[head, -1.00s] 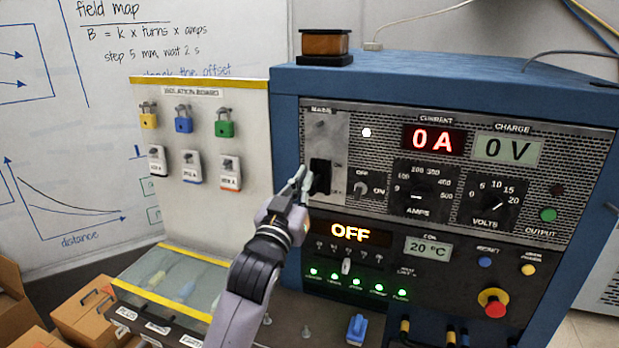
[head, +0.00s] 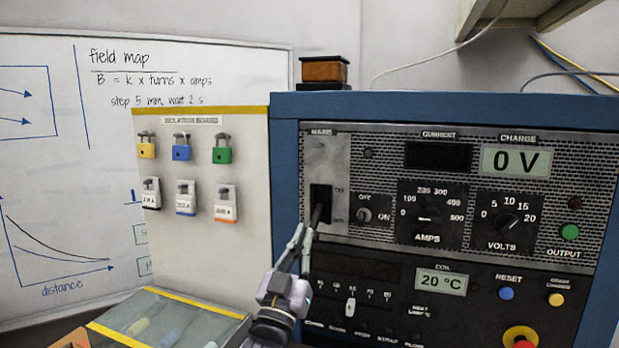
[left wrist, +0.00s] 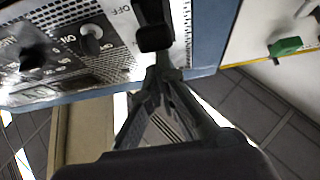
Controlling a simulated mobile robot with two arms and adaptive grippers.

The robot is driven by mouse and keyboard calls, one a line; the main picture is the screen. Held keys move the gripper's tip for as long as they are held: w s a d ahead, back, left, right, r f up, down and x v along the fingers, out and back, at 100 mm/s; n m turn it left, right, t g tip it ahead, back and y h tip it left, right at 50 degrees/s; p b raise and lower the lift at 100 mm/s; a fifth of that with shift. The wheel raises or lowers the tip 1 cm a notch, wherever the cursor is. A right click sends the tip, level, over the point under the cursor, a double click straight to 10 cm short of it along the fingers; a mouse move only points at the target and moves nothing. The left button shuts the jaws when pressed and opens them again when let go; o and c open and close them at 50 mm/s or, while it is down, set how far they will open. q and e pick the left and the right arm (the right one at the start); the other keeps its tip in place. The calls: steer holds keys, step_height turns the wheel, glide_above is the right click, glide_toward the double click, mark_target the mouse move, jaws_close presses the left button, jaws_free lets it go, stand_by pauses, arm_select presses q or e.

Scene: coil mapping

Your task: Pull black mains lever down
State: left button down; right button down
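The black mains lever (head: 317,213) sits in its slot under the mains label at the left of the blue cabinet's panel. Its handle points down in the head view. It also shows large at the top of the left wrist view (left wrist: 154,32). My left gripper (head: 304,232) is just below the lever's handle, with its fingertips close to or touching it. In the left wrist view its fingers (left wrist: 164,74) come together at the tips with nothing seen between them. My right gripper is not in view.
The blue cabinet (head: 285,180) carries an off/on knob (head: 363,214) right of the lever, a dark current display (head: 438,156) and a charge display (head: 516,161) reading 0 V. The isolation board (head: 200,265) with padlocks and tags stands left. A glass-topped case lies below it.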

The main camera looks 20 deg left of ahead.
arm_select(q)
steer(key=shift+w+f, duration=0.15)
steer(key=shift+f, duration=0.5)
steer(key=r+v, duration=0.1)
steer(key=v, duration=1)
steer(key=shift+s+f, duration=0.2)
steer(key=shift+s, duration=0.45)
steer(key=shift+f, duration=0.1)
